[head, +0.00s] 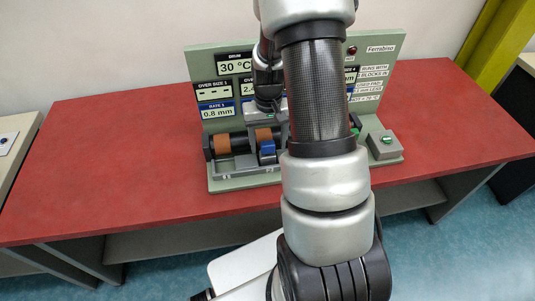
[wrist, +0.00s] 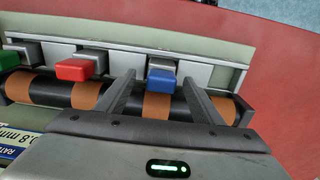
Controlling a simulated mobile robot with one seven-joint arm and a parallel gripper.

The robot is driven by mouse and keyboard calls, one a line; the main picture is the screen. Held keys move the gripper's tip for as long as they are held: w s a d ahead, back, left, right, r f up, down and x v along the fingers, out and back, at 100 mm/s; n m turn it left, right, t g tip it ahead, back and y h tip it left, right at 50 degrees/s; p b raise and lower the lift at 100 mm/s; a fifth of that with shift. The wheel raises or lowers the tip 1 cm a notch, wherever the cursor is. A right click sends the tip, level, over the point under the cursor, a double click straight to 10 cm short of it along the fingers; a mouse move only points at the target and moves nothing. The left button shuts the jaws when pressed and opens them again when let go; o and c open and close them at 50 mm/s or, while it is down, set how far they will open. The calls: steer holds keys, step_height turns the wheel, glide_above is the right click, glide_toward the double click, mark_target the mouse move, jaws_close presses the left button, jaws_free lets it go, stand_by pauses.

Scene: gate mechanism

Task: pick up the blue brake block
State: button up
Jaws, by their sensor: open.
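The blue brake block (head: 267,149) sits at the front of the drum on the gate mechanism. In the wrist view the blue block (wrist: 161,80) lies against a copper-coloured band of the dark drum (wrist: 135,101), with a light grey holder behind it. My gripper (wrist: 160,82) is open, one finger on each side of the blue block, with visible gaps between. The fingers reach over the drum. In the head view my arm hides the fingertips and much of the mechanism.
A red block (wrist: 74,70) is to the left in the wrist view, and a green block (wrist: 8,60) is at its left edge. The mechanism's green panel (head: 395,45) stands behind on the red table (head: 100,150). A grey button box (head: 383,146) is at right. The table's left side is clear.

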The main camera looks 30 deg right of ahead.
mark_target(267, 153)
steer(key=shift+w+f, duration=0.1)
steer(key=shift+f, duration=1.35)
steer(key=c, duration=1.4)
steer(key=shift+o, duration=0.2)
